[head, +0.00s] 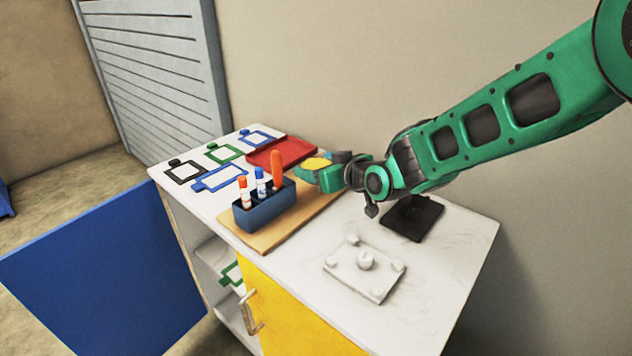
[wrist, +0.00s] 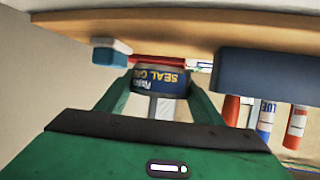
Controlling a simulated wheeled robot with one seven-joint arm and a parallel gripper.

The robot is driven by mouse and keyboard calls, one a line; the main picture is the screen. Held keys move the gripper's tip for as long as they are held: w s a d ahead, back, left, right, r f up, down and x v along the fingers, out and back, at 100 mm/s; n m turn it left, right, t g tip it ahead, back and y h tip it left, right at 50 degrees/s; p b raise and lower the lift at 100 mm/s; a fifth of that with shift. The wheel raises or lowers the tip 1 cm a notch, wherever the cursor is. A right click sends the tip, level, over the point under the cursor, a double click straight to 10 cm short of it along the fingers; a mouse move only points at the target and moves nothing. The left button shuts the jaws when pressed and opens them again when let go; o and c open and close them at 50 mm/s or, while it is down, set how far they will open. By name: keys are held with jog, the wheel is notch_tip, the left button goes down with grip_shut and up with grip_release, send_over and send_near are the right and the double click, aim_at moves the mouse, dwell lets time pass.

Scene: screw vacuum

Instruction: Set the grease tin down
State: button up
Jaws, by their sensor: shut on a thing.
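The grease tin shows its yellow lid (head: 317,162) in the head view. In the wrist view, which is upside down, it is a dark blue tin with yellow lettering (wrist: 160,80). My gripper (head: 312,174) is shut on the tin, with one green finger on each side of it (wrist: 158,98). The tin is at the far part of the wooden board (head: 262,241), close to the red tray (head: 284,152). I cannot tell whether its base touches the board.
A dark blue holder (head: 266,208) with red, blue and orange sticks stands on the board, left of my gripper. Coloured outline frames (head: 221,177) lie at the back left. A white plate with knobs (head: 364,270) and a black stand (head: 413,217) are to the right.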

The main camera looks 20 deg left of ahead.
jog(key=shift+f, duration=1.9)
jog(key=o, duration=1.1)
jog(key=shift+f, duration=0.1)
jog(key=shift+o, duration=0.2)
jog(key=shift+s, duration=0.1)
jog(key=shift+s+d+r, duration=0.15)
jog(key=shift+d+r, duration=0.15)
jog(key=v, duration=1.1)
jog(key=shift+d, duration=0.1)
